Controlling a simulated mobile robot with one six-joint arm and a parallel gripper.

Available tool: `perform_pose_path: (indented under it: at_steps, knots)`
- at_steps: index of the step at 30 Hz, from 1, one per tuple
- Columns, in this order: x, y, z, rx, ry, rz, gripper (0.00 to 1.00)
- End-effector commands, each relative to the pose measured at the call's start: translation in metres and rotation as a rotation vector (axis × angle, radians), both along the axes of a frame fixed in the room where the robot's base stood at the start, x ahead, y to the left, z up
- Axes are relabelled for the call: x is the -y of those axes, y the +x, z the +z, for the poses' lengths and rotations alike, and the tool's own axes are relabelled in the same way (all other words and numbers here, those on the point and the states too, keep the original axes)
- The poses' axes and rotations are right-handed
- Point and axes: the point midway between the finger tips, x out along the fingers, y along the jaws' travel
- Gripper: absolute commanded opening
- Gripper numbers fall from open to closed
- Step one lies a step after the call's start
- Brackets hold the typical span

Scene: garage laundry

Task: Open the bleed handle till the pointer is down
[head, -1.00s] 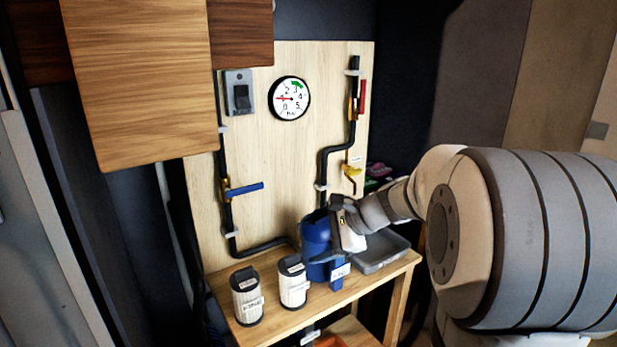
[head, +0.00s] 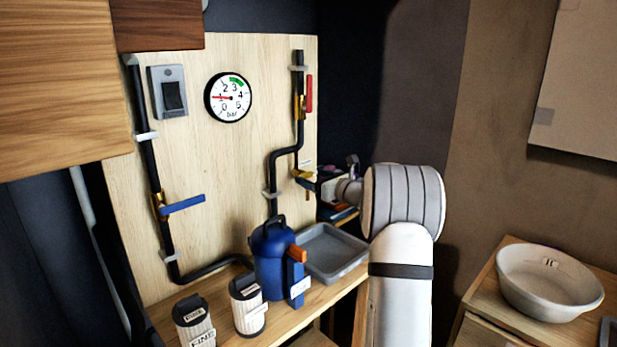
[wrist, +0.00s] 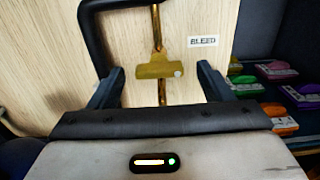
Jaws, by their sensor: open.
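In the wrist view the handle (wrist: 153,68) lies crosswise on a thin brass pipe, left of a label reading BLEED (wrist: 202,41). My gripper (wrist: 160,76) is open, with one finger on each side of the handle and no visible contact. In the head view my gripper (head: 316,184) is just right of the handle, partly hidden by my arm. The round gauge (head: 228,97) has a red pointer that points left, near 1 bar.
A red handle (head: 309,93) is above the bleed handle, and a blue handle (head: 183,204) is on the left pipe. A blue canister (head: 270,265) and a grey tray (head: 333,250) stand on the bench below. Colored packs (wrist: 277,70) lie to the right.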

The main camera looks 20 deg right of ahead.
Motion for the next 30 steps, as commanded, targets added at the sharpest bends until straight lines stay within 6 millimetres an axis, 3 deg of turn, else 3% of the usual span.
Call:
perform_pose_path:
  at_steps: [6,14,30]
  knots:
    - [-0.007,0.017,0.0,0.001,-0.002,0.001,0.73]
    - [-0.008,0.018,0.0,0.001,-0.002,0.002,0.73]
    - [-0.009,0.018,0.0,0.0,-0.002,0.003,0.29]
